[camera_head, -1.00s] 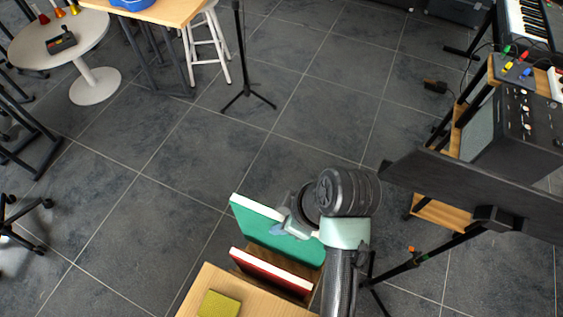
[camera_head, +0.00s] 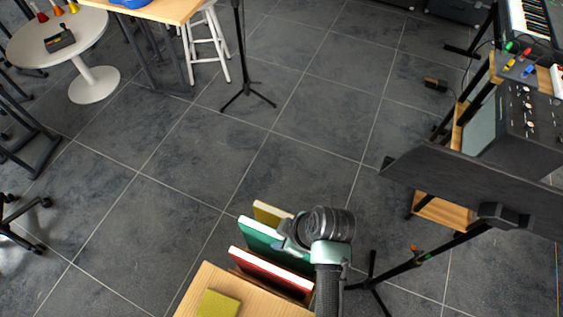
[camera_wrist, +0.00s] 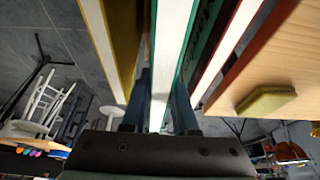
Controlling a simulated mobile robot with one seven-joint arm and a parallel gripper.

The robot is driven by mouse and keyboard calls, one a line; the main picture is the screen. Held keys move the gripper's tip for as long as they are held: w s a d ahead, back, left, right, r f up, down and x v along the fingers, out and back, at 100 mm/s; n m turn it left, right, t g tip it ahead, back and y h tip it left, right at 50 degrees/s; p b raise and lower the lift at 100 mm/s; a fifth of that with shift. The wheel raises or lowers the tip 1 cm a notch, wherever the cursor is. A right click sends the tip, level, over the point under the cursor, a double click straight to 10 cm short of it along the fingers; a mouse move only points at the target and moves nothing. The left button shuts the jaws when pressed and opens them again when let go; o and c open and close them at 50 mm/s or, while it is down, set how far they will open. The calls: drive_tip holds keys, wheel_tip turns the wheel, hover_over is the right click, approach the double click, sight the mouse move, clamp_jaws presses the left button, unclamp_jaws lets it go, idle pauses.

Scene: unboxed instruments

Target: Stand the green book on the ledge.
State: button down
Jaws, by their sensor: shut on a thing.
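The green book (camera_head: 258,240) stands upright, pages' edge up, between a yellow book (camera_head: 270,212) and a red book (camera_head: 262,268) in the head view. In the wrist view its white page edge (camera_wrist: 164,70) runs between my two fingers. The yellow book (camera_wrist: 122,45) is to the left there and the red book (camera_wrist: 243,25) to the right. The ledge under the books is hidden, so I cannot tell whether the green book touches it.
A light wooden top (camera_head: 258,299) with a yellow-green block (camera_head: 218,304) lies in front of the red book. A black music stand (camera_head: 470,190) rises to the right of my arm. Open tiled floor (camera_head: 200,160) lies beyond the books.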

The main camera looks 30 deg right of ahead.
drive_tip(key=shift+f, duration=1.9)
drive_tip(key=shift+f, duration=0.45)
drive_tip(key=c, duration=0.7)
unclamp_jaws()
drive_tip(key=shift+r, duration=0.1)
drive_tip(key=v, duration=1.3)
drive_tip(key=shift+r, duration=0.1)
drive_tip(key=shift+w+d, duration=0.1)
